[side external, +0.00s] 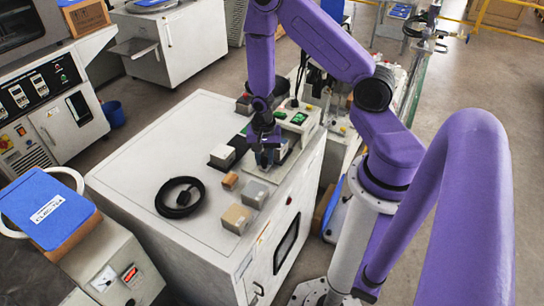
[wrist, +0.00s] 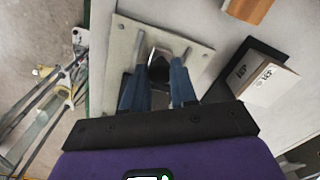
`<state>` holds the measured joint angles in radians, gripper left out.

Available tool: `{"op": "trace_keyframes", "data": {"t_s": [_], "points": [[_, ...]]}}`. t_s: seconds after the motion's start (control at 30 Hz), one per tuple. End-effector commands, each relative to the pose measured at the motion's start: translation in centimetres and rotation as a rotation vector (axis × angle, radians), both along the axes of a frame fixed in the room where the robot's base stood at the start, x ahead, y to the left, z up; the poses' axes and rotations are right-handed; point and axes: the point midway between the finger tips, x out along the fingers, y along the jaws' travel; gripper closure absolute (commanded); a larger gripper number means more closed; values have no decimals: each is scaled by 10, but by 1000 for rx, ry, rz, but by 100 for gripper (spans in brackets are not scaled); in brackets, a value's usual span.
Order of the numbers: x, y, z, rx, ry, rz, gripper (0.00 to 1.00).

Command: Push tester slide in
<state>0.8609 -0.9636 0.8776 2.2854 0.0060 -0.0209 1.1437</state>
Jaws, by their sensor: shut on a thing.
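My gripper (side external: 267,158) points down over the right back part of the white cabinet top, at the tester. In the wrist view its two blue fingers (wrist: 158,72) are close together with a small dark and grey piece, which looks like the tester slide (wrist: 160,55), between their tips. The slide sits between two short metal rails on a pale tester plate (wrist: 128,42). The fingers and palm hide the near part of the plate. How far the slide is in cannot be told.
A grey box on a black base (side external: 222,155), a small wooden block (side external: 230,181), a grey block (side external: 256,194), a tan box (side external: 237,219) and a coiled black cable (side external: 180,212) lie nearby. A control box with green buttons (side external: 297,119) stands behind.

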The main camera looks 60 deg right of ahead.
Motion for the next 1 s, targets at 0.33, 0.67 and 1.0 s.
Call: {"op": "trace_keyframes", "data": {"t_s": [0.33,0.67,1.0], "points": [[0,-16,0,0,-1,-1,95],[1,-30,1,0,-2,-2,95],[1,-44,1,0,-4,-3,95]]}}
